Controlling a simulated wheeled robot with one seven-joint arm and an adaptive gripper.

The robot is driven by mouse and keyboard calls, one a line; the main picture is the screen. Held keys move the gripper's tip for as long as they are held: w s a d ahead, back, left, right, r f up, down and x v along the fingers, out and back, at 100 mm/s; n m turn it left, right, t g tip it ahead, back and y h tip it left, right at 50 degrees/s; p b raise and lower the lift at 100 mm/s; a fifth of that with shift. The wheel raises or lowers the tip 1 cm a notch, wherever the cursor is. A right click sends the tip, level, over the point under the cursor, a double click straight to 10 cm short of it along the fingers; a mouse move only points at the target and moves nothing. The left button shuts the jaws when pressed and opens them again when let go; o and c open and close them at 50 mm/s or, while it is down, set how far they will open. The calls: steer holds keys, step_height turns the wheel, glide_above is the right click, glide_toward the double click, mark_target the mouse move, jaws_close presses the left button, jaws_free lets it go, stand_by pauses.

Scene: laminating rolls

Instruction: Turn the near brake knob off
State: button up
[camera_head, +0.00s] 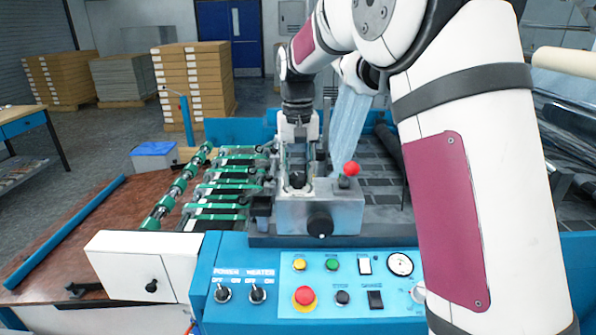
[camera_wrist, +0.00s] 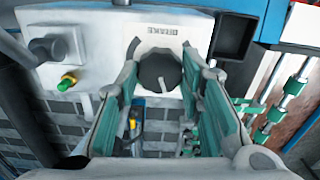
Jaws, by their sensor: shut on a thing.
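The brake knob is a round black knob on a grey metal box (camera_head: 345,212). In the wrist view the knob (camera_wrist: 160,72) sits between my two fingers, with the word BRAKE printed on a white plate (camera_wrist: 168,32) beside it. A pale mark shows on the knob's edge. In the head view the knob (camera_head: 297,181) shows low between the fingertips. My gripper (camera_head: 297,172) points down from above and is shut on the knob. In the wrist view my gripper (camera_wrist: 162,55) has a fingertip at each side of the knob. The knob's setting cannot be read.
Another black knob (camera_head: 319,224) is on the box's front face, and a red ball (camera_head: 351,168) stands at its right. Green-banded rollers (camera_head: 215,190) lie to the left. The blue control panel (camera_head: 322,262) with switches and a red button (camera_head: 304,296) is in front.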

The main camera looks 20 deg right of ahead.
steer(key=n, duration=0.5)
steer(key=shift+n, duration=0.3)
steer(key=n+p, duration=0.1)
steer(key=n, duration=0.4)
steer(key=shift+r, duration=0.1)
steer(key=n+p, duration=0.1)
steer(key=n, duration=0.5)
steer(key=shift+n+p, duration=0.35)
steer(key=shift+n, duration=1.85)
steer(key=o, duration=1.2)
steer(key=shift+c, duration=0.2)
